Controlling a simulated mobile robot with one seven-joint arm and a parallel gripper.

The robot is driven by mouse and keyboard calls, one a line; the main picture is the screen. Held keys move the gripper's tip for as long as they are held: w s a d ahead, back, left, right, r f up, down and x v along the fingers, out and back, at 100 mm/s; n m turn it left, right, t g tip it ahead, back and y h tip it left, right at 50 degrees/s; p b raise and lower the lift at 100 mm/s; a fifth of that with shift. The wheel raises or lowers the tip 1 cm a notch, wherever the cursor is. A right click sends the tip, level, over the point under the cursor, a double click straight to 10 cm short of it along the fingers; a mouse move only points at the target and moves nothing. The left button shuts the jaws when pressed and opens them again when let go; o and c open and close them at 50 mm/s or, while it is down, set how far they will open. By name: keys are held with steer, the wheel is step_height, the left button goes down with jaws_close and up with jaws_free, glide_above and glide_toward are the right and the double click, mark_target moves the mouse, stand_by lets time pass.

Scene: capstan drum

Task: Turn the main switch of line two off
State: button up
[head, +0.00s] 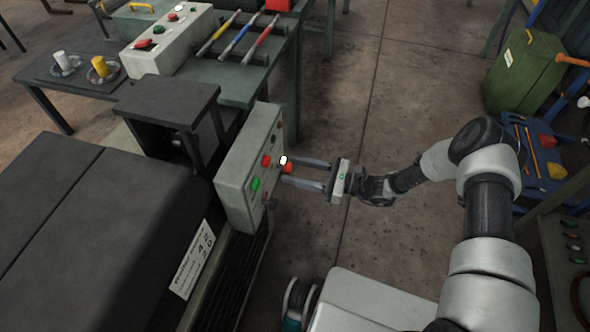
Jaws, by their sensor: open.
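A grey control box (236,185) stands at the side of a dark machine. Its face carries a red button (266,160), a green button (254,184) and a protruding red knob (288,168) with a white part. My gripper (292,171) is open in front of this face, with its two fingers pointing at it. The red knob shows between the fingertips; I cannot tell whether they touch it. No readable line marking shows on the box, so I cannot tell if this knob is line two's main switch.
A second control box (167,38) with several buttons sits on the back table, beside three coloured-handled tools (240,36). White (60,57) and yellow (99,66) knobs stand on a side table. A green canister (524,72) is at the right. The floor behind my gripper is clear.

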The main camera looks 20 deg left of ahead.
steer(key=shift+a, duration=0.25)
steer(key=c, duration=1)
